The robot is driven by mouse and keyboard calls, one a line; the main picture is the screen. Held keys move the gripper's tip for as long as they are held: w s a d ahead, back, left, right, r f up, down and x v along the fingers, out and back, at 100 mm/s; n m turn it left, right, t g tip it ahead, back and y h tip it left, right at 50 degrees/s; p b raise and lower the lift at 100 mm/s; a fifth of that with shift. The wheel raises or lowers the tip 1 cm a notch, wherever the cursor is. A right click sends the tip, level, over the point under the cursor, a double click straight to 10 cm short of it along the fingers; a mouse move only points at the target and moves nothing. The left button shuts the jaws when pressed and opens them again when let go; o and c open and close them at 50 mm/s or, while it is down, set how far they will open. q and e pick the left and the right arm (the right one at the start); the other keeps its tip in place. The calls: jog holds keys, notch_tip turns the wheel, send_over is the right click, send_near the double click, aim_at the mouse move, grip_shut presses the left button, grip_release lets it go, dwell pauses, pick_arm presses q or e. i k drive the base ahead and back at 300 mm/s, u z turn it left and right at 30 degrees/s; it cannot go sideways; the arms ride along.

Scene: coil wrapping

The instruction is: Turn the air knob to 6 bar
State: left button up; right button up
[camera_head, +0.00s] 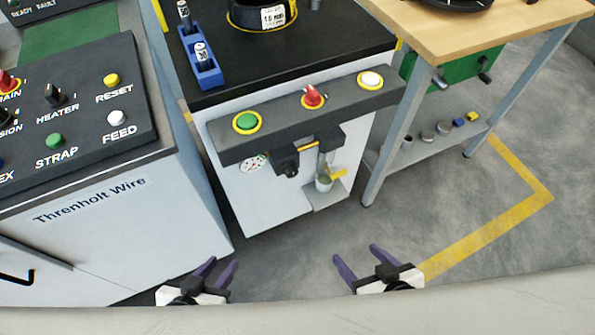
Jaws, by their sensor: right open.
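The air unit hangs on the front of the middle cabinet, under a dark button bar. A small round gauge (253,164) with a white face sits at its left; its reading is too small to tell. A black air knob (288,167) is beside the gauge, under the bar. A clear bowl (324,180) and a yellow lever (338,174) are right of it. My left gripper (221,267) is low in the picture, open and empty, well apart from the knob. My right gripper (356,256) is also low, open and empty, apart from the knob.
The button bar (285,122) juts out above the knob, with a green button (247,122), a red switch (313,97) and a white button (370,80). A control console (90,230) stands left. A wooden-topped table (440,35) stands right. Floor (420,215) in front is clear.

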aim_at(290, 169)
jog(key=k, duration=1.2)
jog(key=u, duration=0.7)
jog(key=i, duration=1.15)
jog(key=z, duration=0.65)
